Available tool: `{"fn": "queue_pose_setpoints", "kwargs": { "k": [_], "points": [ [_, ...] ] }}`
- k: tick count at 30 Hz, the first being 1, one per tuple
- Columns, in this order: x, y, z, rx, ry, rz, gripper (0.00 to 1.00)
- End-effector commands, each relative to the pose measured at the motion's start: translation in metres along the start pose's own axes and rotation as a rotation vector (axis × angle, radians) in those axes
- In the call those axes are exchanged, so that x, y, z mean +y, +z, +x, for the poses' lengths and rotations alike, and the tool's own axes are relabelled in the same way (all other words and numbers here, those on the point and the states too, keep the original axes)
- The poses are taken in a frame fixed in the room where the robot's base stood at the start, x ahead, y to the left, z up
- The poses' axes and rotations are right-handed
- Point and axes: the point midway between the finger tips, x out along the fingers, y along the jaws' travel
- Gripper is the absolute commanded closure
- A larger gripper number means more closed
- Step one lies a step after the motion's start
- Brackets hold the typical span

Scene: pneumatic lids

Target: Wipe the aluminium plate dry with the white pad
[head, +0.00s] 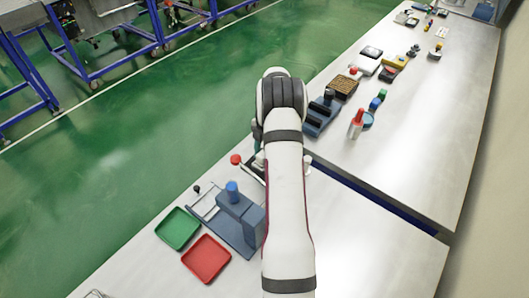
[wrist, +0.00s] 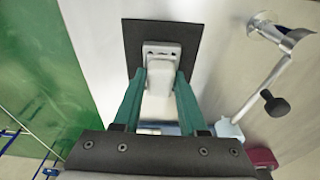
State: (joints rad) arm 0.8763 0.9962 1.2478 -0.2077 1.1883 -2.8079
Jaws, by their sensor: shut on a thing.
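My gripper (wrist: 161,78) is in the wrist view, its two green fingers pointing away from the camera. It is shut on a white pad (wrist: 158,76), a pale block with rounded corners. The far end of the pad overlaps a small grey metal plate with holes, which looks like the aluminium plate (wrist: 174,48). The plate lies on a black mat (wrist: 135,38). I cannot tell whether the pad touches the plate, and no wetness can be made out.
In the wrist view a metal bracket (wrist: 290,38) with a black-knobbed lever (wrist: 274,104) stands at right. In the head view a green tray (head: 178,229), a red tray (head: 206,259) and a blue-grey fixture (head: 240,216) stand left of my arm.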

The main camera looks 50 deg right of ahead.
Motion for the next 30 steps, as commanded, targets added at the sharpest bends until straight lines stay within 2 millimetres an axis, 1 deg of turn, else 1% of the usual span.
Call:
{"fn": "queue_pose_setpoints", "kwargs": {
  "k": [7,21,30],
  "points": [
    [-0.001,-0.015,0.002,0.001,-0.001,0.001,1.00],
    [0.000,0.015,-0.002,0.001,-0.001,0.001,1.00],
    [0.000,-0.005,0.001,0.002,-0.001,0.000,1.00]
  ]
}}
